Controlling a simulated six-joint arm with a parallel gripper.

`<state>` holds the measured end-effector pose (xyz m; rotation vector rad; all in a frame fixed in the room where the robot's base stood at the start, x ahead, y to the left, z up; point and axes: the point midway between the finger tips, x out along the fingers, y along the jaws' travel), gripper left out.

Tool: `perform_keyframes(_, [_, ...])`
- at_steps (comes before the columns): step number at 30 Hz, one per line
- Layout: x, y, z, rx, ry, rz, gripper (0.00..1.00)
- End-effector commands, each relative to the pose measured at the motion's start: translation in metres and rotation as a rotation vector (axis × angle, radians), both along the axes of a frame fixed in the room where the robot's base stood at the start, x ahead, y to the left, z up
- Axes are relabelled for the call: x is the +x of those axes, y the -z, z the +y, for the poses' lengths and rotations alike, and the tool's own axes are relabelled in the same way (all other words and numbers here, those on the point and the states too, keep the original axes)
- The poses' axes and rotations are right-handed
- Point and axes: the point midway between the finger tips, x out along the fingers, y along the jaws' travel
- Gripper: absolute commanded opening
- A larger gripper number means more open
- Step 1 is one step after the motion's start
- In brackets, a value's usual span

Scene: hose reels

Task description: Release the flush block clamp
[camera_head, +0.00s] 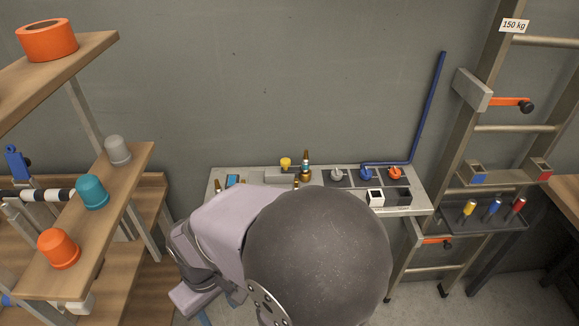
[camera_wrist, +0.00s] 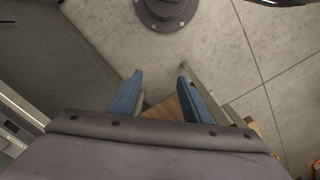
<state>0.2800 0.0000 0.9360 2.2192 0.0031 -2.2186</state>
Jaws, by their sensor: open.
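Two lever parts that look like clamps are on the ladder at the right of the head view. The upper one is a grey block (camera_head: 472,90) with an orange lever (camera_head: 505,101) ending in a black knob. The lower one has a similar orange lever (camera_head: 435,240) beside a grey block. I cannot tell which, if either, is the flush block clamp. In the wrist view my gripper (camera_wrist: 159,82) is open and empty, its two blue fingers apart above the floor. No clamp shows clearly there. My arm fills the lower middle of the head view.
A grey bench (camera_head: 416,199) with fittings and a blue pipe (camera_head: 428,105) stands against the wall, partly hidden by my arm. A wooden shelf (camera_head: 120,185) with cups is at left. A ladder tray (camera_head: 485,222) holds several coloured-handled tools.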

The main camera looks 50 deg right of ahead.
Motion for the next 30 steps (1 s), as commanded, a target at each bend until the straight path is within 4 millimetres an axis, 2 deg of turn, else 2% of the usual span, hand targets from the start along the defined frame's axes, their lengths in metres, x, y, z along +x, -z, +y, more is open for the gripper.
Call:
perform_keyframes(1, [0.000,0.000,0.000,0.000,0.001,0.000,0.31])
perform_keyframes(5, [0.000,-0.001,-0.004,0.000,0.018,0.000,0.00])
perform_keyframes(8, [0.000,-0.003,-0.012,0.000,0.055,0.000,0.00])
perform_keyframes(14, [-0.009,-0.004,-0.043,0.003,0.201,0.028,0.00])
perform_keyframes(21, [-0.035,0.000,-0.091,0.023,0.459,0.099,0.00])
perform_keyframes(26, [-0.043,-0.002,-0.129,0.040,0.639,0.111,0.00])
perform_keyframes(30, [-0.045,-0.006,-0.167,0.066,0.820,0.092,0.00])
